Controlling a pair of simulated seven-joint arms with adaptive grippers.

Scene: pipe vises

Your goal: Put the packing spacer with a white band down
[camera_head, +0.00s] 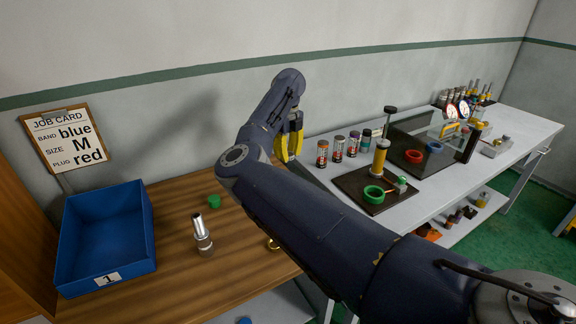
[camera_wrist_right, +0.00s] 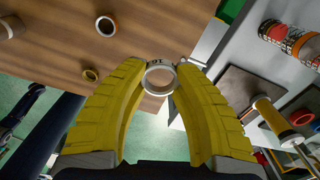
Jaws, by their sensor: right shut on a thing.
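My right gripper (camera_head: 291,138) is above the gap between the wooden table and the grey bench, with its yellow fingers partly hidden by my arm in the head view. In the right wrist view, my right gripper (camera_wrist_right: 161,68) is shut on a pale ring (camera_wrist_right: 159,80), held between the fingertips. This ring looks like the packing spacer with a white band; small dark marks show on its far side. It is held clear of the surfaces, and I cannot make it out in the head view. My left gripper is not in view.
On the wooden table (camera_head: 180,270) are a blue bin (camera_head: 105,238), an upright metal pipe piece (camera_head: 202,236), a green cap (camera_head: 214,201) and a brass ring (camera_head: 272,243). The grey bench (camera_head: 320,180) carries cans, a dark plate with a green ring (camera_head: 374,194), and gauges.

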